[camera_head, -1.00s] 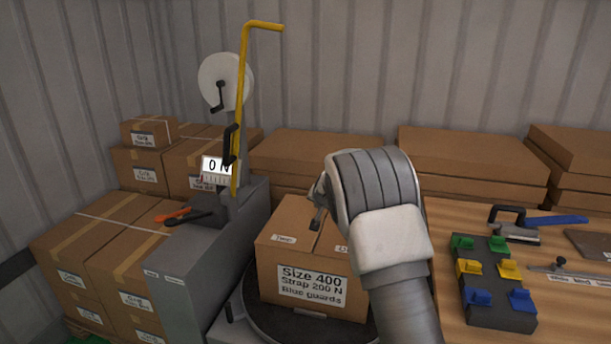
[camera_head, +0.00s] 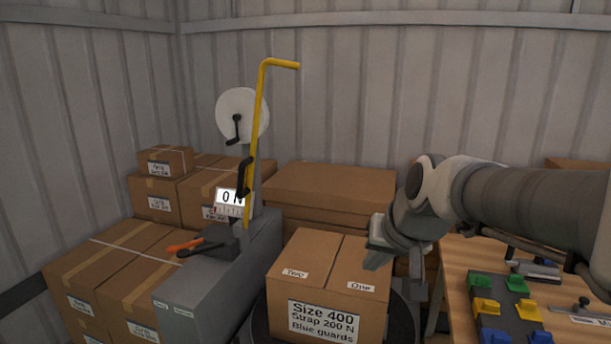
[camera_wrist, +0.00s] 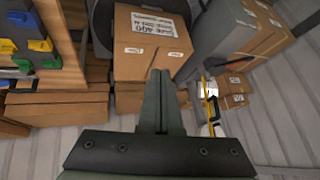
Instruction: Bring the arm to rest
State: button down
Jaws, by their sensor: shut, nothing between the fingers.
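My gripper (camera_head: 378,258) is at the right of the head view, just right of and above the labelled carton (camera_head: 325,275). Its fingers are together with nothing between them. In the wrist view the shut fingers (camera_wrist: 161,75) point toward the same carton (camera_wrist: 150,50), which stands beyond them. My arm reaches in from the right edge of the head view and hides part of the back wall and bench. The carton's front label reads "Size 400, Strap 200 N, Blue guards", and its top carries "Two" and "One" labels.
A grey strapping machine (camera_head: 222,275) with a yellow lever (camera_head: 256,140) and a "0 N" display (camera_head: 230,197) stands left of the carton. Stacked boxes (camera_head: 120,265) are farther left. The wooden bench (camera_head: 455,265) at right holds coloured guards (camera_head: 490,306) and tools.

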jog(key=s+d+f, duration=0.1)
jog(key=s+f, duration=0.1)
jog(key=s, duration=0.6)
jog(key=s+d+f+n+g+h, duration=0.1)
jog(key=s, duration=0.8)
jog(key=shift+s+d+f+h, duration=0.15)
jog(key=shift+d+f+h, duration=0.15)
jog(key=shift+d+f, duration=0.1)
jog(key=c, duration=1.6)
grip_release()
